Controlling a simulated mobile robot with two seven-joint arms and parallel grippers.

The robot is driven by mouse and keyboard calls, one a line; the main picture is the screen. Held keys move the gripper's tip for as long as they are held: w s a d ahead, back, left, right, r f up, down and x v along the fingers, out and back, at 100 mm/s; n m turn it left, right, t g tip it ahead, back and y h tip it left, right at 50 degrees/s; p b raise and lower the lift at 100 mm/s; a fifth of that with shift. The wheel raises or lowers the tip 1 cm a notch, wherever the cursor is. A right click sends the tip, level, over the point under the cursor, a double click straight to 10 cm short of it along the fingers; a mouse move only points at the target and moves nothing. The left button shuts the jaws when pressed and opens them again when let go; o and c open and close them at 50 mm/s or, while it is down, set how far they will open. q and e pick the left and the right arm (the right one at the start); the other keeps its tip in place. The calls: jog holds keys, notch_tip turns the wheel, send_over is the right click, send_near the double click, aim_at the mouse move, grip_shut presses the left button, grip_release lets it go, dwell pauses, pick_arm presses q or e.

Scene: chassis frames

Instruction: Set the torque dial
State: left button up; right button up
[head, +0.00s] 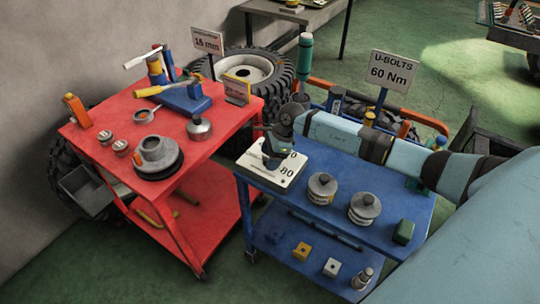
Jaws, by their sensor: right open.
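The torque dial is a white plate (254,167) on the left end of the blue cart's top, with the marks "0" and "80" showing at its right side. My right gripper (271,158) is over the middle of the plate, pointing down. It is open, and it hides the middle of the dial, so I cannot tell where the pointer stands or whether the fingers touch the knob. A sign (389,71) behind the blue cart reads "U-BOLTS 60 Nm". My left gripper is not in view.
The blue cart (330,218) also carries two round lidded tins (322,188) and a green block (403,232). A tyre (262,72) lies behind.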

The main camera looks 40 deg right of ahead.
jog(key=c, duration=0.9)
jog(key=shift+m, duration=0.5)
jog(key=m+t+h+p, duration=0.1)
jog(key=m+t, duration=0.1)
jog(key=m, duration=0.2)
jog(key=shift+r+m, duration=0.1)
jog(key=shift+m, duration=0.2)
jog(key=m, duration=0.2)
jog(key=m+h, duration=0.1)
jog(key=m, duration=0.1)
jog(key=shift+s+a+t+h+p, duration=0.1)
jog(key=shift+a+t+h+p, duration=0.05)
jog(key=shift+t+h+p, duration=0.2)
jog(key=shift+m+h, duration=0.35)
jog(key=shift+m, duration=0.75)
